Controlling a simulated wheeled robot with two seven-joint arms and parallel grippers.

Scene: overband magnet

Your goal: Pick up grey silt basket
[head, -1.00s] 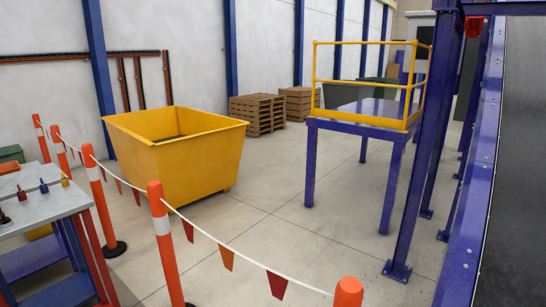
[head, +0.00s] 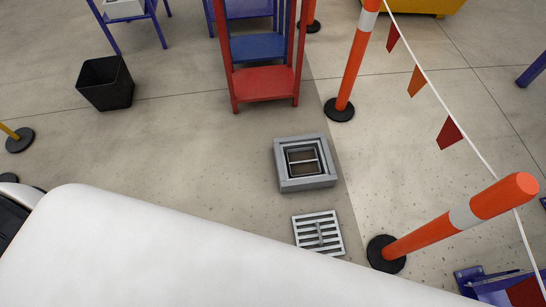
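A square grey drain frame (head: 285,179) sits on the floor right of centre in the head view. The grey silt basket (head: 303,161) appears to sit inside it, seen from above with a bar across its opening. A slotted grey grate (head: 319,233) lies flat on the floor just in front of the frame, apart from it. Its near edge is partly hidden by a large white surface. Neither of my grippers shows in this view.
Orange posts (head: 357,58) with black bases and a flagged rope stand to the right. A red and blue shelf trolley (head: 263,84) stands behind the drain. A black bin (head: 105,84) is at left. Floor left of the drain is clear. A white surface (head: 160,250) fills the foreground.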

